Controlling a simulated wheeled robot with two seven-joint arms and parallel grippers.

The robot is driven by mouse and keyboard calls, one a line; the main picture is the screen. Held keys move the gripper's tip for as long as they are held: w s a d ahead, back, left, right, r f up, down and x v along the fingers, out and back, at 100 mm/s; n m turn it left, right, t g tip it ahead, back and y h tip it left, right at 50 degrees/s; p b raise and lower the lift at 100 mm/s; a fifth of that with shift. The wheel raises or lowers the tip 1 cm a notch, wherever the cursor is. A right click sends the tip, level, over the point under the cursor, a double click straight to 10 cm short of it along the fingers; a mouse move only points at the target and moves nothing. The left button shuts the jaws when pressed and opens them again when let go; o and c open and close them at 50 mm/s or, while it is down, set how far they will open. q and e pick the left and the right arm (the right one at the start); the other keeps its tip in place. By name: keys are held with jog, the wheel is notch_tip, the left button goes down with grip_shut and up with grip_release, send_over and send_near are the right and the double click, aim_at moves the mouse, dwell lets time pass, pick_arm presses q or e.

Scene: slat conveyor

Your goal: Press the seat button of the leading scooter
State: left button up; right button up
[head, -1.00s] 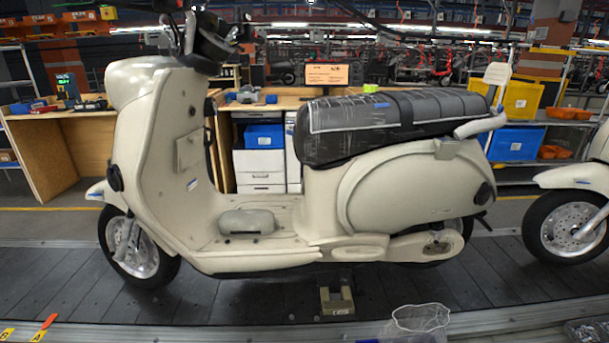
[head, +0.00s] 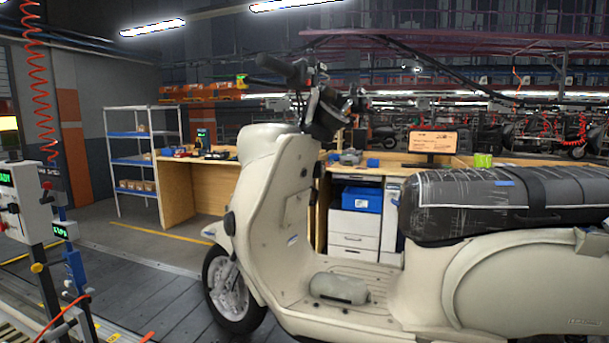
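A cream scooter (head: 475,291) stands upright on the slat conveyor (head: 173,313), its front pointing left. Its rear is cut off by the right edge of the head view. Its dark seat (head: 465,203) is covered in clear wrap, with a small blue mark on top. I cannot make out a seat button on it. A grey rounded piece (head: 339,288) lies on the footboard. Neither of my grippers shows in the head view.
A control post (head: 28,215) with lit displays stands at the left edge, beside the conveyor. Behind the scooter are a wooden workbench (head: 178,194), a monitor (head: 432,143) and a blue bin (head: 361,199). A shelf rack (head: 131,163) stands at back left. The conveyor ahead of the scooter is clear.

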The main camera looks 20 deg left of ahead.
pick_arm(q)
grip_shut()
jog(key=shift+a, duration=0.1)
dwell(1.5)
